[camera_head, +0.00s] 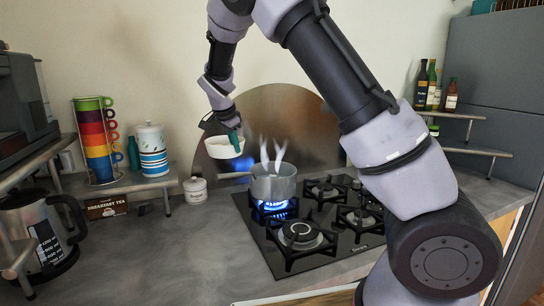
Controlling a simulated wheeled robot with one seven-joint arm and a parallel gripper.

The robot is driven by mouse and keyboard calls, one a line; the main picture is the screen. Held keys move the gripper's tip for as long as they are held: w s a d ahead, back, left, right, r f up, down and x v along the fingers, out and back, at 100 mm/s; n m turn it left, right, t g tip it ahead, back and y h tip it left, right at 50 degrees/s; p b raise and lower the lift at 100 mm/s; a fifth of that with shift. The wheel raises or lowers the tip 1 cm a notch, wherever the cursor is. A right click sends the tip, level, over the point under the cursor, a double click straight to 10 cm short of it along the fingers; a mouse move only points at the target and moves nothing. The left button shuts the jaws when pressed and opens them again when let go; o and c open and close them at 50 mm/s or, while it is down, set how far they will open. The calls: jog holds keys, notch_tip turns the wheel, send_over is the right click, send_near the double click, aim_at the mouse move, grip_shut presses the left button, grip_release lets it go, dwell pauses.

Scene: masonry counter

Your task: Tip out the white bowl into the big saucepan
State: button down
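The white bowl (219,150) is up in the air, above and to the left of the saucepan, and looks roughly level. My gripper (235,142) comes down from above and its teal finger is at the bowl's right side; it appears shut on the bowl's rim. The bowl's contents cannot be made out. The big grey saucepan (273,185) stands on the back left burner of the hob, with its handle pointing left. Pale wisps rise from it and a blue flame shows under it. The bowl and the saucepan are apart.
The black gas hob (323,258) has several other burners with grates. A mug stack (96,140), a striped canister (152,150), a small white jar (195,191) and a kettle (40,230) stand at the left. Bottles (432,88) stand on a right shelf. The counter front left is clear.

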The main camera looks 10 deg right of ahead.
jog(key=shift+f, duration=2.2)
jog(key=shift+d, duration=0.1)
jog(key=d+y, duration=0.2)
jog(key=d+r+y, duration=0.1)
jog(key=y, duration=0.1)
jog(key=shift+s+d+r+m+p, duration=0.15)
jog(key=shift+d+m+p, duration=0.15)
jog(key=shift+d+m, duration=0.1)
jog(key=shift+d+y, duration=0.25)
jog(key=shift+y, duration=0.05)
jog(key=shift+s+d+r+m+y+p, duration=0.1)
jog(key=shift+d+r+m+y+p, duration=0.1)
jog(key=shift+d+y+p, duration=0.45)
jog(key=shift+d+r+m+y+p, duration=0.2)
jog(key=shift+d+y+p, duration=0.2)
jog(key=shift+d+y, duration=0.25)
jog(key=shift+d+r+t+y+p, duration=0.15)
jog(key=shift+d+t+y+p, duration=0.3)
jog(key=shift+y, duration=0.25)
jog(key=shift+d+r+m+t+y+p, duration=0.15)
jog(key=shift+m+y+p, duration=0.1)
jog(key=shift+y+p, duration=0.4)
jog(key=shift+d+r+m+t+y+p, duration=0.1)
jog(key=shift+d+r+m+y+p, duration=0.15)
jog(key=shift+y, duration=0.65)
jog(key=shift+d+r+m+t+y+p, duration=0.1)
jog(key=shift+m+y+p, duration=0.1)
jog(key=shift+y+p, duration=0.45)
dwell(0.4)
